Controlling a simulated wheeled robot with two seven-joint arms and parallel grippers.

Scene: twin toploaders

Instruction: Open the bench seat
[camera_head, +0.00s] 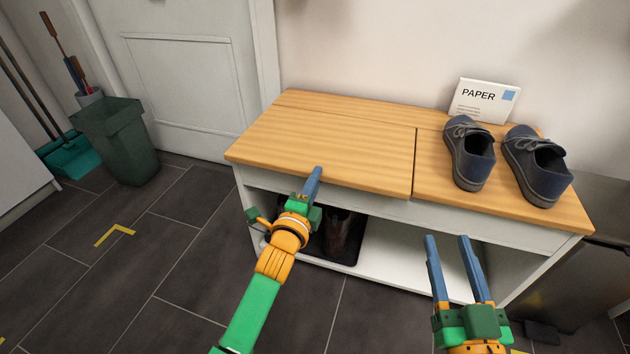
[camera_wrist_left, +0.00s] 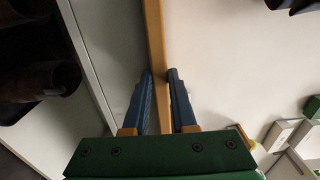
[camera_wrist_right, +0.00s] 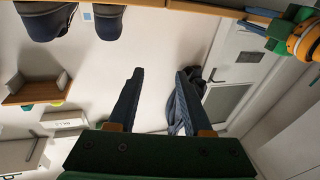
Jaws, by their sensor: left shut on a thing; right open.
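The bench has a wooden top split by a seam. Its wider left part is the bench seat (camera_head: 320,140), which lies flat and level with the right part (camera_head: 500,190). My left gripper (camera_head: 313,184) is at the front edge of the seat. In the left wrist view its blue fingers (camera_wrist_left: 160,82) are shut with the wooden edge (camera_wrist_left: 156,40) between them. My right gripper (camera_head: 453,245) is open and empty, in front of the bench's right part. It also shows open in the right wrist view (camera_wrist_right: 158,78).
Two dark shoes (camera_head: 470,153) and a paper box (camera_head: 484,98) stand on the right part of the top. Boots (camera_head: 340,235) sit on the lower shelf. A dark green bin (camera_head: 118,140) stands to the left, and a metal bin (camera_head: 570,285) to the right.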

